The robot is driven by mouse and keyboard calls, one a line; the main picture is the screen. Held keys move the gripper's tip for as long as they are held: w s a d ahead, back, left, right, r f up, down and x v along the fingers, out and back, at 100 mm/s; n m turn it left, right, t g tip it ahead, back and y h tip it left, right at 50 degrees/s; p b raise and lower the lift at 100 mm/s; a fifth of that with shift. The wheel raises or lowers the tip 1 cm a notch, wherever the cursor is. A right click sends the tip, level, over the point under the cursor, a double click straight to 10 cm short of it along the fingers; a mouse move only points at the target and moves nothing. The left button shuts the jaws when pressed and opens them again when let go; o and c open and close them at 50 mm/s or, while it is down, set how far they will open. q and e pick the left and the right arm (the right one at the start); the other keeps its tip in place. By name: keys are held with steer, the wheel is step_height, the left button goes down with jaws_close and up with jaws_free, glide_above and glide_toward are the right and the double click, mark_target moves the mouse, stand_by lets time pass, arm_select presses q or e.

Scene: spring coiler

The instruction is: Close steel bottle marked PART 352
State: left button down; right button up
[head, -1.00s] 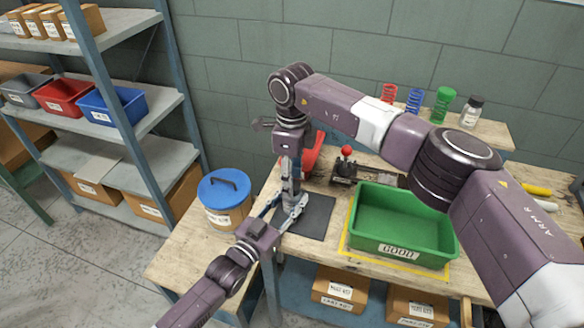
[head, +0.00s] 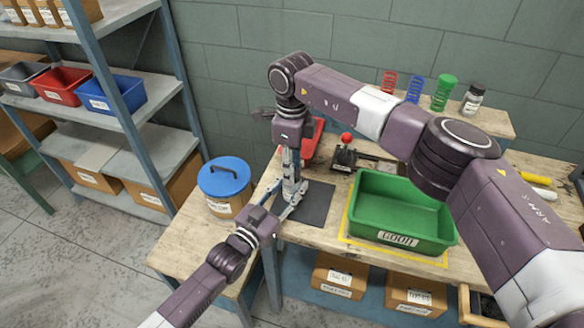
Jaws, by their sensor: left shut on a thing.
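My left gripper (head: 281,203) reaches in from the lower left, over the dark mat on the bench. It is shut on a small grey metal thing, which I take to be the steel bottle (head: 291,188); the fingers hide most of it and no marking can be read. My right gripper (head: 291,176) points straight down from above, right over the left fingertips. Its fingers overlap the bottle's top in the head view. I cannot tell whether they are open or shut, or whether a cap is between them.
A dark mat (head: 318,203) lies under the grippers. A green bin marked GOOD (head: 398,240) stands to their right, and a lever device with a red knob (head: 346,153) behind. A blue-lidded tub (head: 224,192) stands left. My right arm spans the bench's right side.

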steer(key=o, duration=0.6)
steer(key=shift+c, duration=0.2)
step_height(320, 180, up, 12)
arm_select(q)
steer(key=c, duration=1.3)
jaws_free()
steer(key=shift+o, duration=0.2)
steer(key=v, duration=1.2)
